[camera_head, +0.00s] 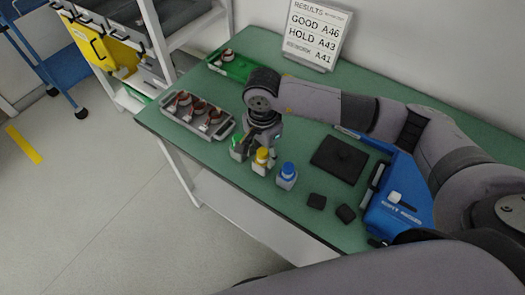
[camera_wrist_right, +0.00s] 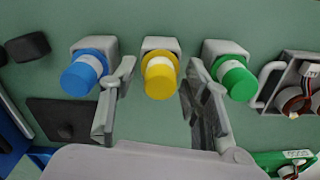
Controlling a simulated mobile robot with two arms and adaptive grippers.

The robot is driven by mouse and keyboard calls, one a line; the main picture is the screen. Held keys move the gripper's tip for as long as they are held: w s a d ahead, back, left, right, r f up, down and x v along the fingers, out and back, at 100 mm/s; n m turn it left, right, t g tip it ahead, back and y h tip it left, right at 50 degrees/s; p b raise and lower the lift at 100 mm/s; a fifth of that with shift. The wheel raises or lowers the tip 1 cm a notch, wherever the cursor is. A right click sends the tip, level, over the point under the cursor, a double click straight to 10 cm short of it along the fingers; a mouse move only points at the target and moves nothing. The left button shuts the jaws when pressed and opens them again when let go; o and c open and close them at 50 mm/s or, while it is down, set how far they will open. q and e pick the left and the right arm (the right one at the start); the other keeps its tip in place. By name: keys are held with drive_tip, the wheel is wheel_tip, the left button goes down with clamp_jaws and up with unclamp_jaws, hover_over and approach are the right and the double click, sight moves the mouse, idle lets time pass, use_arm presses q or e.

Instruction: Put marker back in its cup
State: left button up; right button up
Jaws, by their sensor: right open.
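Three markers stand in a row in small grey cups on the green table: green (camera_head: 238,146), yellow (camera_head: 262,156) and blue (camera_head: 288,170). In the wrist view the blue one (camera_wrist_right: 84,74) is left, the yellow one (camera_wrist_right: 160,76) in the middle and the green one (camera_wrist_right: 236,78) right. Each has a white band and a grey cup behind it, such as the yellow one's cup (camera_wrist_right: 160,44). My right gripper (camera_head: 260,138) is open above the row. Its fingers (camera_wrist_right: 160,92) lie either side of the yellow marker, with gaps visible. My left gripper is out of view.
A grey tray (camera_head: 219,133) of copper-wound parts and a green bin (camera_head: 236,69) lie left of and behind the row. A results sign (camera_head: 316,35) stands behind.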

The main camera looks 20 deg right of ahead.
drive_tip(key=shift+r, duration=0.3)
drive_tip(key=shift+r+p, duration=0.35)
drive_tip(key=shift+p, duration=0.35)
wheel_tip(320, 180, up, 12)
drive_tip(key=b, duration=0.3)
drive_tip(key=shift+f+b, duration=0.2)
drive_tip(key=shift+b, duration=0.15)
drive_tip(key=shift+f, duration=0.1)
